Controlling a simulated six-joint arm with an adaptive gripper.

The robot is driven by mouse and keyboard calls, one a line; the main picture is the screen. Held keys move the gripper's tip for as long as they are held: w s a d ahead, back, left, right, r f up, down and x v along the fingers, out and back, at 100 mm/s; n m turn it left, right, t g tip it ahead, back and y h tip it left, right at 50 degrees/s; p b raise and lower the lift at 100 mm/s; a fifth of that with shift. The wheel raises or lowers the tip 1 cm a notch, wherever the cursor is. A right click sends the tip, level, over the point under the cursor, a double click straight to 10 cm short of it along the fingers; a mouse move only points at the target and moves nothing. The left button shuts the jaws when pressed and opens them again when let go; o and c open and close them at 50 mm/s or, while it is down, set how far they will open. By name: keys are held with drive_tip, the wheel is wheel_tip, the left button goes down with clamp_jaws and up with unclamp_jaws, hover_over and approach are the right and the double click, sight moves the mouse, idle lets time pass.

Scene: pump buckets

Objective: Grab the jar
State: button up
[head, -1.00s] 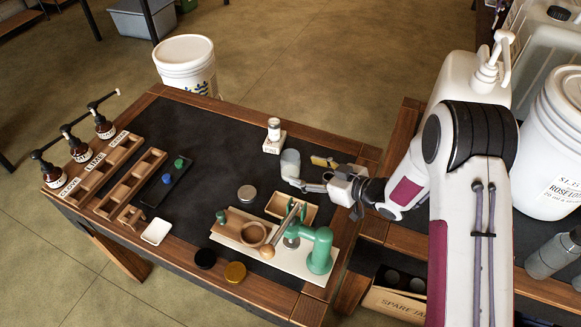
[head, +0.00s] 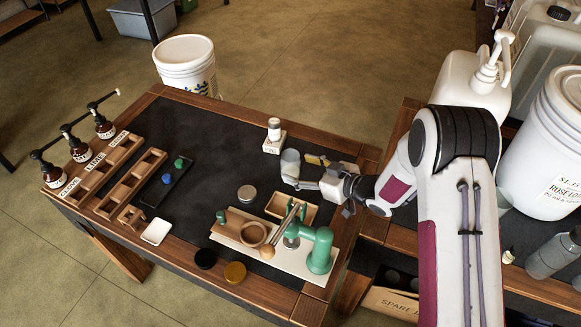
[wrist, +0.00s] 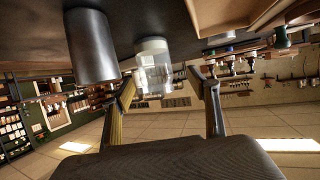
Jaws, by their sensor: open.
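In the wrist view, which looks upside down, the jar (wrist: 156,68) shows ahead and between the two open fingers of my gripper (wrist: 162,80). Its top or bottom end looks whitish. I cannot tell whether either finger touches the glass.
A dark grey cylinder (wrist: 92,48) stands beside the jar in the wrist view. A wooden tray (head: 302,213) and green lever press (head: 320,250) lie in front. A round tin (head: 247,193) sits to the left.

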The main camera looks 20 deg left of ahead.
sight(298, 167)
drive_tip(key=shift+a+f, duration=0.1)
drive_tip(key=shift+w+a+f, duration=0.5)
drive_tip(key=shift+a, duration=0.15)
drive_tip(key=shift+x, duration=1.6)
drive_tip(key=shift+w, duration=0.1)
drive_tip(key=c, duration=1.3)
